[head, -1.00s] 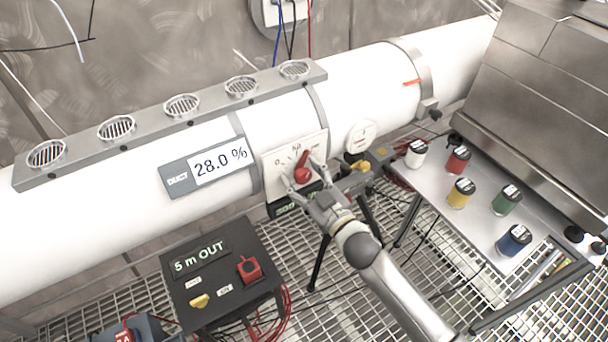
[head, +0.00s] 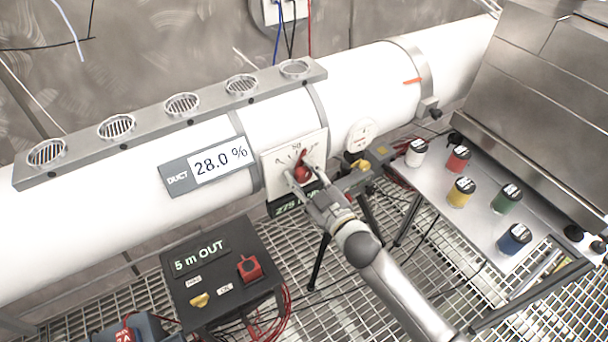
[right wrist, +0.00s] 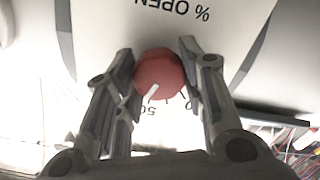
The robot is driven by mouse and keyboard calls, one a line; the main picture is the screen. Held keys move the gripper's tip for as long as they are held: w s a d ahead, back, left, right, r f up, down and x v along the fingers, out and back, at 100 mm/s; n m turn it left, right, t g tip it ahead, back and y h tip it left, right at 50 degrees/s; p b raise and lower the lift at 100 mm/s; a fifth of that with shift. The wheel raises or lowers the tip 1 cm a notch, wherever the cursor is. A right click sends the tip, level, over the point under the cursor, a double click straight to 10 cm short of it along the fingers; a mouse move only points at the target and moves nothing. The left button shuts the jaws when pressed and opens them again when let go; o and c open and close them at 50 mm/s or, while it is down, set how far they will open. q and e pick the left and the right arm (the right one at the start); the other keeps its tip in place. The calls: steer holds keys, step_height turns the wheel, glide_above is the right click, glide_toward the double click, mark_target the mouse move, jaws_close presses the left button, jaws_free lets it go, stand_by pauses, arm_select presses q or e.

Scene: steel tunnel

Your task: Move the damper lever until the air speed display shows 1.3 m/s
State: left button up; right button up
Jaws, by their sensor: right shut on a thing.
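The red damper lever (head: 302,172) is a round knob with a pointer on a white dial plate (head: 319,145) on the duct. Its pointer is near upright, close to the 50 mark. My right gripper (head: 304,184) is shut on the lever. In the right wrist view the red knob (right wrist: 160,75) sits between the two fingers (right wrist: 158,60), near the "% OPEN" print. A display labelled DUCT (head: 206,167) reads 28.0 %. A dark display with green digits (head: 284,207) under the dial is partly hidden by my gripper; I cannot read it fully. My left gripper is not in view.
A black box (head: 222,275) reading "5 m OUT", with a red knob and a yellow knob, stands lower left. A bench (head: 434,185) with several coloured jars stands at right. Tripod legs and cables are below.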

steer(key=o, duration=1)
steer(key=v, duration=1.2)
